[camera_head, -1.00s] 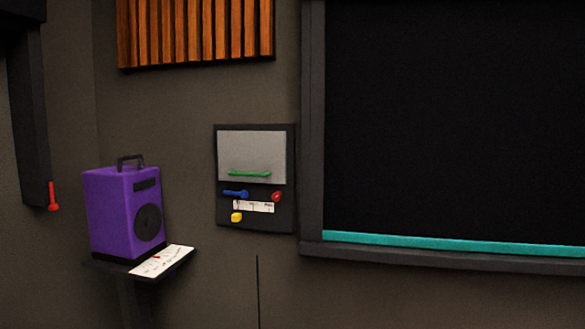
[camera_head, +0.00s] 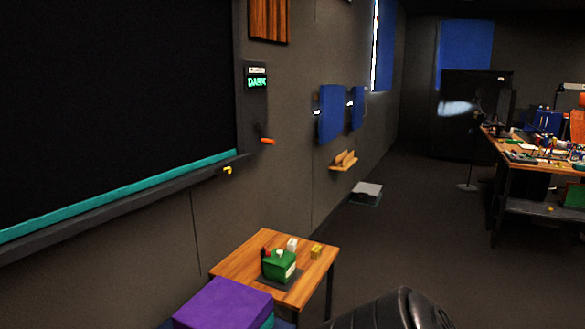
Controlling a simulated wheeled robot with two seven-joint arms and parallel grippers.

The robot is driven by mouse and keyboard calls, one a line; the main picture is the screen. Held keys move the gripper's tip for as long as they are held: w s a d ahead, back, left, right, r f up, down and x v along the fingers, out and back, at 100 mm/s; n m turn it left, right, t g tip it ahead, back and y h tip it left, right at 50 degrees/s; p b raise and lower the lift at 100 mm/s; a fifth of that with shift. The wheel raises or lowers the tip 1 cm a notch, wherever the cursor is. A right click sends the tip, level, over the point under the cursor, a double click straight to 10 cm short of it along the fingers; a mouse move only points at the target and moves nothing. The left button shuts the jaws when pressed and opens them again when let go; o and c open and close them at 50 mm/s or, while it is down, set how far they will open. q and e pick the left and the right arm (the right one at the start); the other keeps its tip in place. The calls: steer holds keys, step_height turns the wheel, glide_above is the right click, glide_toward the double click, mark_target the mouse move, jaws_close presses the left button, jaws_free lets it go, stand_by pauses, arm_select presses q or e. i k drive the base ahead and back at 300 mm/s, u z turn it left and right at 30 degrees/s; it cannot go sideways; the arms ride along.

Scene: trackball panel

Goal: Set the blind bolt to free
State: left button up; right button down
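A large black blind (camera_head: 110,90) with a teal bottom bar (camera_head: 120,196) fills the left of the head view, inside a dark frame. A small yellow catch (camera_head: 227,170) sits on the frame's lower edge near its right corner; it may be the bolt, but I cannot tell its setting. An orange handle (camera_head: 267,141) sticks out from the right side post below a small display (camera_head: 257,80) reading "DARK". Neither gripper shows. A dark rounded part at the bottom edge is probably my arm.
A wooden table (camera_head: 235,262) with a green device (camera_head: 279,265) and small blocks stands below the blind, a purple box (camera_head: 225,305) in front. A grey box (camera_head: 366,193) lies by the wall. A cluttered workbench (camera_head: 515,165) is at right. The middle floor is open.

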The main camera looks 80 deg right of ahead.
mark_target(228, 168)
steer(key=z, duration=3.45)
steer(key=i, duration=1.85)
steer(key=u, duration=1.95)
